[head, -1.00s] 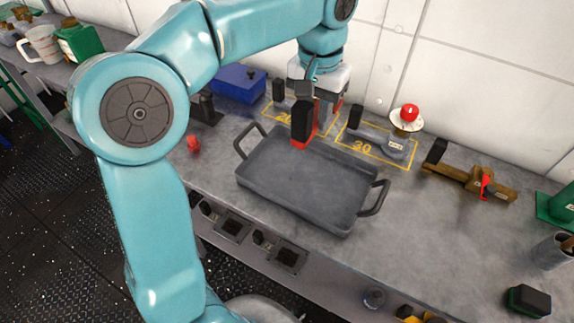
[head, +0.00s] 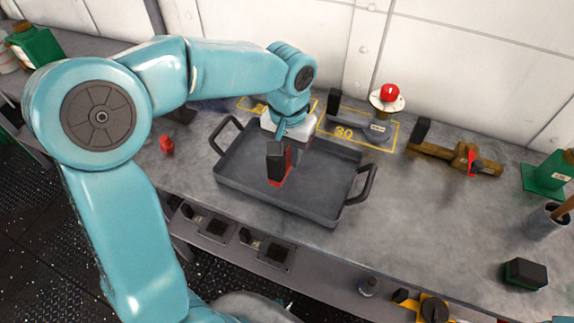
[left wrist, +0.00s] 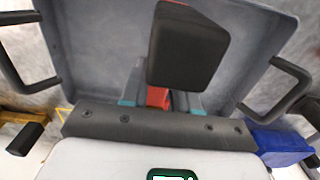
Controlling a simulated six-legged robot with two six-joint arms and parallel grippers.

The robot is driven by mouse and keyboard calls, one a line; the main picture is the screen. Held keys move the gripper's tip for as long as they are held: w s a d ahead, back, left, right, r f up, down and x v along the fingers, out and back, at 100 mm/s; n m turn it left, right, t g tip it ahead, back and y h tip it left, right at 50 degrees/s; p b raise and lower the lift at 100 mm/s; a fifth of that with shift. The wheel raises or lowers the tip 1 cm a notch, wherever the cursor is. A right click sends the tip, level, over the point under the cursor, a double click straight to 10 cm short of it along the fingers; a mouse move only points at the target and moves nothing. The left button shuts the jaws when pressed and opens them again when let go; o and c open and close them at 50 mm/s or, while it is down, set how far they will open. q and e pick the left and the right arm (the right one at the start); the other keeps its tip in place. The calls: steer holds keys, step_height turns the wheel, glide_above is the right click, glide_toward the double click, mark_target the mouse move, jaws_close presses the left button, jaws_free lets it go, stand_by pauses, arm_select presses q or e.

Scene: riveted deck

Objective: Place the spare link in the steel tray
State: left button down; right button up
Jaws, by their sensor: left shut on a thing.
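The steel tray (head: 325,190) is a shallow grey pan with two loop handles on the bench, and it fills the back of the left wrist view (left wrist: 85,40). My left gripper (left wrist: 160,100) points down over the tray and is shut on a red piece with a large black block, which I take for the spare link (head: 278,163). In the left wrist view the black block (left wrist: 188,45) hides part of the red piece. The held piece is over the tray's inside; I cannot tell whether it touches the floor. My right gripper is out of view.
Behind the tray is a grey black-knobbed piece (head: 370,125) in the yellow "30" outline, and a red-domed button (head: 390,93). A brown clamp-like tool (head: 455,158) lies to the right. A small red object (head: 167,144) stands left.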

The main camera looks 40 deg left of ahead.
arm_select(q)
steer(key=f, duration=0.3)
steer(key=shift+a+f, duration=0.2)
steer(key=shift+f, duration=0.65)
steer(key=shift+b, duration=0.35)
steer(key=c, duration=0.8)
jaws_free()
steer(key=shift+f, duration=0.15)
steer(key=shift+c, duration=0.2)
